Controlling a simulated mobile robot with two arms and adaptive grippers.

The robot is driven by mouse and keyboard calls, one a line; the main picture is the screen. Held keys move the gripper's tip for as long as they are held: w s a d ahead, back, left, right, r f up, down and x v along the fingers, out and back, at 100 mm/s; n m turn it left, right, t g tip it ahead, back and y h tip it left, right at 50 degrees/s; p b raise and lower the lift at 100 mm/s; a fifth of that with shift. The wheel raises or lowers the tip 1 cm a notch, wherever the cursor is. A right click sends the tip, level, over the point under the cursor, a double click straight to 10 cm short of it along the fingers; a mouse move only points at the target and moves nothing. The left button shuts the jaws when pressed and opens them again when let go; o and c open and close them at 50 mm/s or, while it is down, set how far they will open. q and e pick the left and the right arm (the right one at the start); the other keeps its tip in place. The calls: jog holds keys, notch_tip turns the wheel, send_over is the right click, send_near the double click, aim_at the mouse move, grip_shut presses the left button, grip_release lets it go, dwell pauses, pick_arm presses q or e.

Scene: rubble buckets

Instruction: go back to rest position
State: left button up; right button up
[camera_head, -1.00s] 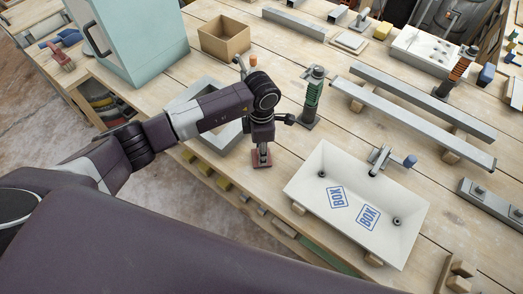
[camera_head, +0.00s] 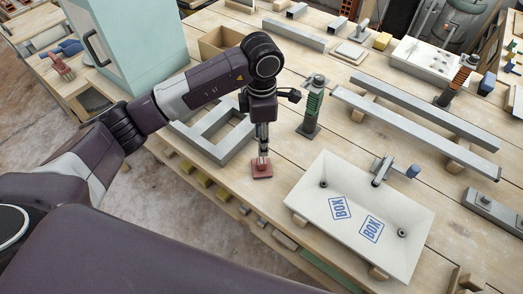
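My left gripper (camera_head: 263,134) hangs pointing down above the wooden table. Just below it is a small red block (camera_head: 262,172) with a thin upright part on top. I cannot tell whether the fingers touch that part, or whether they are open or shut. My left arm reaches in from the left, its wrist raised above the table. My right gripper is not in view.
A white sink-like basin (camera_head: 401,262) with two "BOX" labels stands to the right. A grey frame (camera_head: 237,143) lies left of my gripper, and a green-ribbed post (camera_head: 312,104) stands behind it. Long metal bars (camera_head: 410,126) lie at right. An open cardboard box (camera_head: 211,43) is behind my arm.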

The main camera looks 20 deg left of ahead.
pick_arm(q)
jog(key=shift+r, duration=0.6)
